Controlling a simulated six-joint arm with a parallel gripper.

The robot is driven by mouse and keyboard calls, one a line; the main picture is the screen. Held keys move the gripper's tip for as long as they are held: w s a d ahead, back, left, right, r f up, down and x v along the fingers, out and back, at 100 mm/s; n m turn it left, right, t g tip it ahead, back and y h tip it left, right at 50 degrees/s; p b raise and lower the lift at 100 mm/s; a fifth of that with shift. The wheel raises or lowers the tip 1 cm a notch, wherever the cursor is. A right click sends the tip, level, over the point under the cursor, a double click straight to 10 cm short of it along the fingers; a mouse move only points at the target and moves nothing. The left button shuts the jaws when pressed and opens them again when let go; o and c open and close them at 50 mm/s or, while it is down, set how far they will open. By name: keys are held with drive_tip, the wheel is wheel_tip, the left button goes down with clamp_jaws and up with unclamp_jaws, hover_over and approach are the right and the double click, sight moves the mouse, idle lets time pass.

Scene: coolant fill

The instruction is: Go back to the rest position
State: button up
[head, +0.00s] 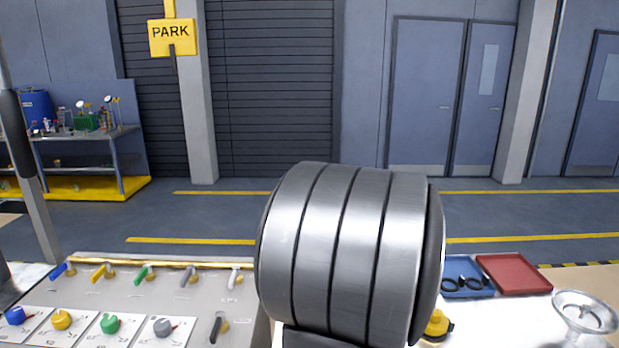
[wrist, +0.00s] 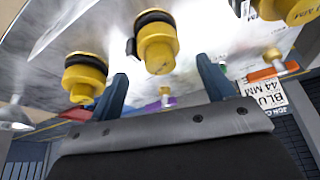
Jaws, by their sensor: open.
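My gripper (wrist: 165,82) shows in the wrist view with its two dark blue fingers spread apart, open and with nothing held. In that view, two yellow caps with black rings, one on the left (wrist: 85,78) and one near the middle (wrist: 157,48), appear beyond the fingers, apart from them. Part of another yellow piece (wrist: 285,8) shows at the top right. In the head view a large part of my arm fills the middle, and my gripper is hidden. One yellow cap (head: 437,325) shows just right of my arm there.
A sloped panel (head: 120,285) with coloured levers and knobs stands at the lower left. Right of my arm are a blue tray (head: 484,289) with black rings, a red tray (head: 515,274) and a metal funnel (head: 585,313). A printed label (wrist: 268,95) shows in the wrist view.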

drive_tip(key=v, duration=1.4)
drive_tip(key=x, duration=1.7)
drive_tip(key=shift+w+f, duration=0.1)
drive_tip(key=shift+f, duration=0.3)
drive_tip(key=shift+r, duration=1.1)
drive_tip(key=shift+f, duration=0.55)
drive_tip(key=v, duration=1.6)
